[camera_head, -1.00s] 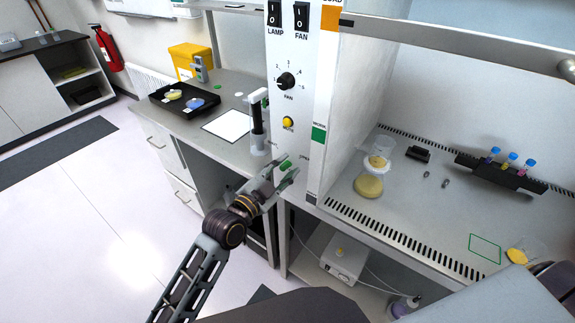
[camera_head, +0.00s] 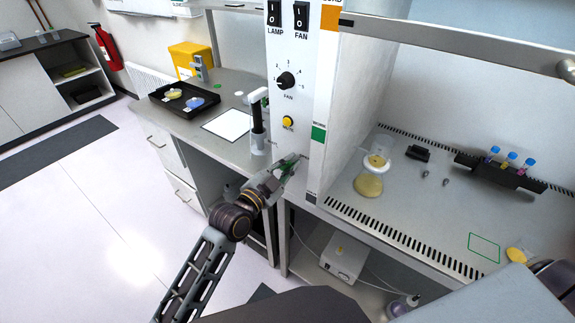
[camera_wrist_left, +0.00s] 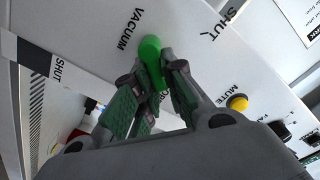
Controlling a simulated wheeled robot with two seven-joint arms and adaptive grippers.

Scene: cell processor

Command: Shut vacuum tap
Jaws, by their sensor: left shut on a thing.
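The vacuum tap (camera_wrist_left: 151,52) is a green lever on the white front panel of the cabinet, under the word VACUUM and near a SHUT label in the left wrist view. My left gripper (camera_wrist_left: 163,80) is shut on the tap, its green-padded fingers on both sides of the handle. In the head view, my left gripper (camera_head: 284,170) is at the lower part of the panel (camera_head: 290,105), and the fingers mostly hide the tap. My right gripper is not in view; only a dark part of my own body shows at the right edge.
A yellow mute button (camera_head: 288,121) and a fan knob (camera_head: 286,80) sit above the tap on the panel. A white-topped dark stand (camera_head: 257,125) is close at the left. A flask (camera_head: 369,183) stands in the cabinet at the right. Open floor lies left.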

